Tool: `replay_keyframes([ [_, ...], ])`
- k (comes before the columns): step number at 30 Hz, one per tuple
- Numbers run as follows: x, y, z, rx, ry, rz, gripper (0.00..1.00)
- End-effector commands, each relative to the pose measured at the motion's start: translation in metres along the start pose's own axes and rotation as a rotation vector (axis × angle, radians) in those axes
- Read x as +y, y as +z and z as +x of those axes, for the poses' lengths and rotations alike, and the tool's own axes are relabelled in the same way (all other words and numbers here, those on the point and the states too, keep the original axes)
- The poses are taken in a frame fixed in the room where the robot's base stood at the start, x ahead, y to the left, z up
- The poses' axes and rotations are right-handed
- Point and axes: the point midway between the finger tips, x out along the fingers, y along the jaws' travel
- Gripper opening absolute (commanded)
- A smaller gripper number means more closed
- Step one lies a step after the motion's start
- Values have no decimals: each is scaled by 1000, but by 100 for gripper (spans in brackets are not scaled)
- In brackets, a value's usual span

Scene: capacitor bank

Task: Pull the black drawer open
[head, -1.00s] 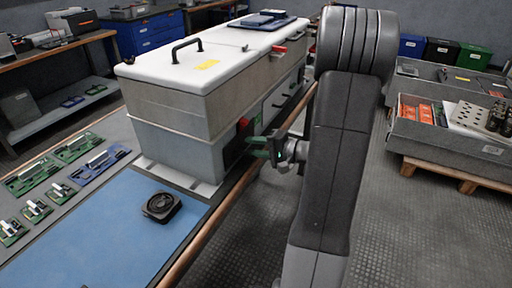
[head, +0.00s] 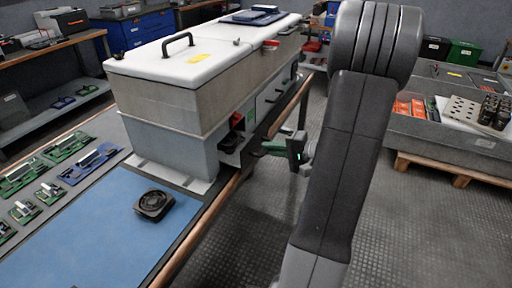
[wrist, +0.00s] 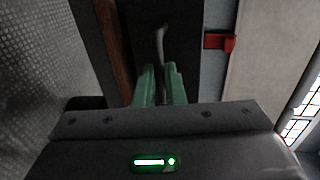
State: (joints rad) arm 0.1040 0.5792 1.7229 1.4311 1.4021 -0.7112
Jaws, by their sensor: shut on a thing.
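The black drawer (wrist: 187,40) fills the middle of the wrist view as a dark face. A thin grey handle (wrist: 160,42) runs from it down between the green fingers of my gripper (wrist: 160,82), which are shut on it. In the head view my gripper (head: 273,148) is at the open side of the grey cabinet (head: 170,140), just beyond the wooden table edge. The drawer is hard to make out there, and I cannot tell how far out it is.
A red part (wrist: 220,41) sits beside the drawer in the wrist view. A blue mat (head: 105,230) with a black round-topped object (head: 153,204) lies in front of the cabinet. Green boards (head: 62,150) lie to the left. Floor to the right is clear up to a grey crate (head: 440,145).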

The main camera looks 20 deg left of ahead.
Motion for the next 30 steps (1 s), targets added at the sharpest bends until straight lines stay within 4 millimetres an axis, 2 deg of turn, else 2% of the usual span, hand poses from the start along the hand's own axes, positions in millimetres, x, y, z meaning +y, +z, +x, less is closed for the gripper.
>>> replay_keyframes([
  [1,6,-1,-14,6,1,0,0],
  [6,14,-1,-53,5,1,1,0],
  [15,24,0,-102,2,1,2,0],
  [21,26,0,-116,-1,1,1,0],
  [30,26,0,-118,-1,1,1,0],
])
